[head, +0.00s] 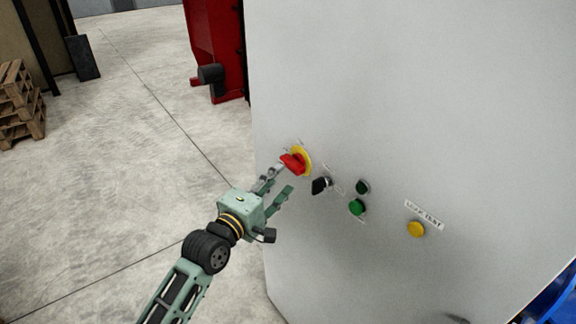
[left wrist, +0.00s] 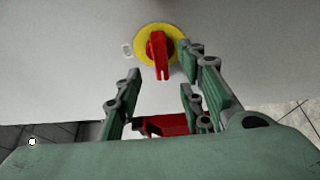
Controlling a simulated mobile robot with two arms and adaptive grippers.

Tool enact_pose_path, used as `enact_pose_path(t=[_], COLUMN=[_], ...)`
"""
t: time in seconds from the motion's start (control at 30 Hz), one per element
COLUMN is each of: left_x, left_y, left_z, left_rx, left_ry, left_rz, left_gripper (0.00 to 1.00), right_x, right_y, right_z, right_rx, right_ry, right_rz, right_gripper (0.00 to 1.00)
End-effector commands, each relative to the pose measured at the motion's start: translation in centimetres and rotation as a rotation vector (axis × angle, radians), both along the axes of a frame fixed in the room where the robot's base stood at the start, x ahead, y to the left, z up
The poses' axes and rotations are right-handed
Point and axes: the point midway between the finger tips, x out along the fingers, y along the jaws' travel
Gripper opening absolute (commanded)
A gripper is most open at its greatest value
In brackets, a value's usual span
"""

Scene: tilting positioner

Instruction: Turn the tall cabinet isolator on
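The isolator is a red handle (head: 292,162) on a yellow round plate (head: 304,158), on the front of the tall grey cabinet (head: 400,90). In the left wrist view the red handle (left wrist: 159,55) and yellow plate (left wrist: 140,47) are ahead of the fingers, with the handle pointing down in that picture. My left gripper (head: 281,181) is open and empty, just short of the handle and apart from it. Its spread fingers also show in the left wrist view (left wrist: 163,90). My right gripper is not in view.
Right of the isolator are a black switch (head: 320,185), a dark green button (head: 362,187), a green button (head: 357,207) and a yellow button (head: 416,229) under a label. A red machine (head: 216,45) stands behind; wooden pallets (head: 20,100) lie at the left. The floor between is clear.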

Motion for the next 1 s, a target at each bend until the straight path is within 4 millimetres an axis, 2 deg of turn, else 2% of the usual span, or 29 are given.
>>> enact_pose_path(t=[0.2, 0.4, 0.83, 1.0], left_x=[2.9, 4.7, 5.4, 5.4], left_y=[-1.8, -2.9, -3.3, -3.3], left_z=[0.3, 0.1, -0.1, -0.1], left_rx=[0.002, 0.004, 0.004, 0.004], left_ry=[-0.001, 0.000, -0.001, -0.001], left_rz=[0.000, 0.001, 0.001, 0.001], left_gripper=[0.36, 0.36, 0.36, 0.22], right_x=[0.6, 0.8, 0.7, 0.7], right_y=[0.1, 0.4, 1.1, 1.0], right_z=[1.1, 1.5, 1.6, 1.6], right_rx=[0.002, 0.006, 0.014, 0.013], right_ry=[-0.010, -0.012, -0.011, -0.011], right_rz=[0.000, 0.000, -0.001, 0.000], right_gripper=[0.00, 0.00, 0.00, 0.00])
